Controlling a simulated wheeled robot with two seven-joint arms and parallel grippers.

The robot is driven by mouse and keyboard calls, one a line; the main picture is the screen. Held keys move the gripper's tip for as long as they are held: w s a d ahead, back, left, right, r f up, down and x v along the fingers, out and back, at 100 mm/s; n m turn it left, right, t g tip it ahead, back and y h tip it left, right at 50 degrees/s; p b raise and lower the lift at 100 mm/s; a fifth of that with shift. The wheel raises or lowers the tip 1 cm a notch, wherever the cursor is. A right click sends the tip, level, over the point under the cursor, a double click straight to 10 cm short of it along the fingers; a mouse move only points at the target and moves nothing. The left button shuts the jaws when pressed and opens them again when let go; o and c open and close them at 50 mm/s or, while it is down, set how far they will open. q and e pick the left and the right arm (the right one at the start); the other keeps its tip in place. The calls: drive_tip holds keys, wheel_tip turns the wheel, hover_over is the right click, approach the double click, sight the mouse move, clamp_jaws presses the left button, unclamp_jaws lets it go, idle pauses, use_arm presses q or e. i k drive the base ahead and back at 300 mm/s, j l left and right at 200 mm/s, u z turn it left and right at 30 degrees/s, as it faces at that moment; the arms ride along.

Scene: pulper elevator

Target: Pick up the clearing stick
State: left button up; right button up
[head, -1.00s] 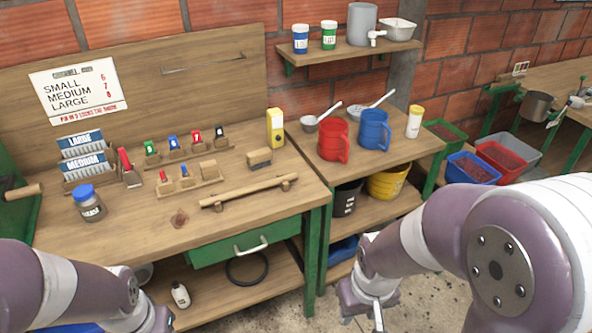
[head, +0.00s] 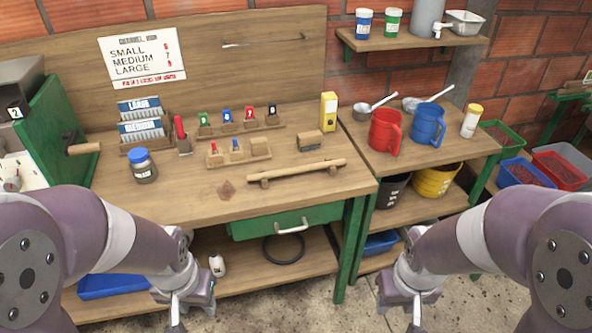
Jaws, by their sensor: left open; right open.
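A light wooden stick (head: 300,170), which looks like the clearing stick, lies across two small wooden rests near the front edge of the wooden workbench (head: 200,207). Nothing is holding it. My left gripper (head: 188,312) is open and empty, low in front of the bench, left of the stick and below the benchtop in the picture. My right gripper (head: 408,312) is open and empty, low over the floor in front of the side shelf, right of the stick. The fingertips of both show only partly near the bottom edge.
A green drawer (head: 270,225) is below. Red (head: 384,132) and blue (head: 428,125) jugs stand on the side shelf.

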sight(342, 162)
drive_tip(key=u, duration=0.45)
drive_tip(key=i+l+u, duration=0.8)
drive_tip(key=l, duration=0.15)
drive_tip(key=i+l+u, duration=0.1)
drive_tip(key=l+u, duration=0.2)
drive_tip(key=l, duration=0.3)
drive_tip(key=i+l, duration=0.15)
drive_tip(key=l, duration=0.15)
